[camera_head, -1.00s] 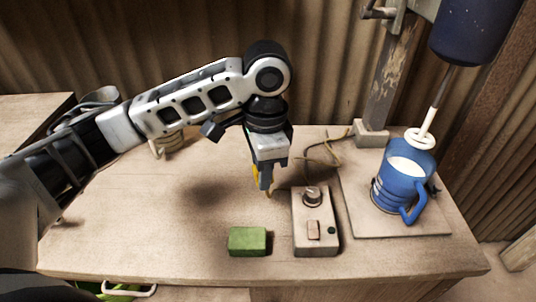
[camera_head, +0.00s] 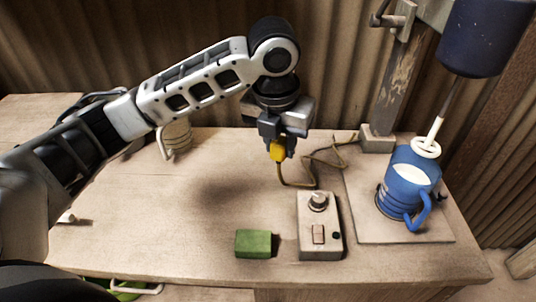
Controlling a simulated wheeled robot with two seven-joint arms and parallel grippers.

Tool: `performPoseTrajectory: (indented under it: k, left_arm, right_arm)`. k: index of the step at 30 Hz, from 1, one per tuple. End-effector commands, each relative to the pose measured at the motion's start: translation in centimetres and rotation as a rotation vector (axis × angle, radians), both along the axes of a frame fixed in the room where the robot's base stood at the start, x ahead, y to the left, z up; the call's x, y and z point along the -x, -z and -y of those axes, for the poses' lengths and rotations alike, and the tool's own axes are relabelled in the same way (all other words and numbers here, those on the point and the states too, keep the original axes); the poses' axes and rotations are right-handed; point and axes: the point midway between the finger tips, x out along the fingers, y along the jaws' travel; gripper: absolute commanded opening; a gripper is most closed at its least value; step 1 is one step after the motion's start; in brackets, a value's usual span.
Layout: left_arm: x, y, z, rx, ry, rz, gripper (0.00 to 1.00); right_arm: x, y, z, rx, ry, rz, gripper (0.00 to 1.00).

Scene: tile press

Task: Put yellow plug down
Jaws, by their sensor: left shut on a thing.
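The yellow plug (camera_head: 277,150) is held in the fingers of my left gripper (camera_head: 280,140), above the back middle of the table. The gripper points down and is shut on the plug. A cord (camera_head: 309,171) runs from below the plug, loops to the right and goes back toward the foot of the stand. I cannot tell from this view exactly how high the plug is over the table. My right gripper is not in view.
A grey control box (camera_head: 320,238) with a knob and a green block (camera_head: 253,243) stand at the front. A blue jug (camera_head: 407,183) stands on a board under the blue mixer (camera_head: 478,38) at right. A pale mug (camera_head: 176,135) is behind my arm. The table's left-middle is clear.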

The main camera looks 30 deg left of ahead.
Motion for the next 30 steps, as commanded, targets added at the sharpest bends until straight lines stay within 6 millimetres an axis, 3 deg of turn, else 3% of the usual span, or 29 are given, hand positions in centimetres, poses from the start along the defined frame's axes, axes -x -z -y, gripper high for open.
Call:
performPoseTrajectory:
  k: [10, 15, 25, 30]
  left_arm:
    - [-6.6, 3.7, -5.2, -0.003, -0.01, -0.004, 0.0]
    - [-8.6, 7.1, -6.6, -0.001, -0.006, -0.003, 0.0]
    - [-10.2, 9.5, -7.8, -0.002, -0.003, -0.002, 0.0]
    - [-10.2, 12.0, -7.8, -0.001, -0.003, -0.003, 0.0]
  right_arm:
    - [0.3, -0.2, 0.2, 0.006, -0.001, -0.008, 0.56]
    - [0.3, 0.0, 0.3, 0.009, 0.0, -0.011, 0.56]
    - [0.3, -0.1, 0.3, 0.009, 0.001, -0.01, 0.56]
    - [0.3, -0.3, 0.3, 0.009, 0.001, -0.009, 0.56]
